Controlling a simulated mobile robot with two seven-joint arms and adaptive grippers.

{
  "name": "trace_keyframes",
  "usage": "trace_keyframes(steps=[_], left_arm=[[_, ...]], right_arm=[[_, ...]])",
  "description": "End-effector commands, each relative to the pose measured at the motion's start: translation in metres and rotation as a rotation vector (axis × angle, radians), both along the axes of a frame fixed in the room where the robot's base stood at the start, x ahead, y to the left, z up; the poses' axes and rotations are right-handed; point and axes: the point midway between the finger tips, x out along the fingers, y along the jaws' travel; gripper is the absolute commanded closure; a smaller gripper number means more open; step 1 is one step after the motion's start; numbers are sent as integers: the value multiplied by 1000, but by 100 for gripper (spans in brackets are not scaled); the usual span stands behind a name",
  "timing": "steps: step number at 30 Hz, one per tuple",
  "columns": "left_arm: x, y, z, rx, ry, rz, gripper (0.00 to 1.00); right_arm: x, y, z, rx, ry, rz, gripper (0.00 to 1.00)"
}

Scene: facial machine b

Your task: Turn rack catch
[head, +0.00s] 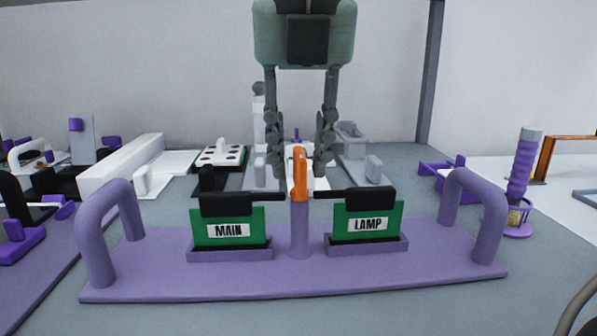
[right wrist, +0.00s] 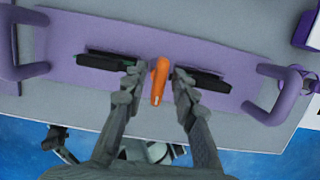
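The orange rack catch (head: 299,173) sits on top of a purple post (head: 299,230) in the middle of the purple rack (head: 300,283). It also shows in the right wrist view (right wrist: 159,82), long side running up and down the picture. A green MAIN card (head: 228,231) stands in a slot left of the post, and a green LAMP card (head: 367,224) right of it. My right gripper (head: 299,168) points down, open, with one finger on each side of the catch; gaps show on both sides in the right wrist view (right wrist: 156,77). My left gripper is not in view.
Purple arched handles stand at the rack's left (head: 98,240) and right (head: 489,225) ends. Behind are a white block (head: 120,165), a white tray with black holes (head: 220,155) and a purple-handled tool (head: 522,170). Grey table shows in front of the rack.

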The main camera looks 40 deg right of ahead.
Motion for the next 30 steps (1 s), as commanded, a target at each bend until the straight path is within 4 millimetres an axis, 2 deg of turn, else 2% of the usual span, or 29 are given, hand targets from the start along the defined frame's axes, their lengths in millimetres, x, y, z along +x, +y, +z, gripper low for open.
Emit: trace_keyframes(steps=[5, 18, 30], left_arm=[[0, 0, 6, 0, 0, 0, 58], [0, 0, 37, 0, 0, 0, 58], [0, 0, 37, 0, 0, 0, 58]], right_arm=[[0, 0, 7, 0, 0, 0, 72], [0, 0, 49, 0, 0, -1, 72], [0, 0, 50, 0, 0, 0, 72]])
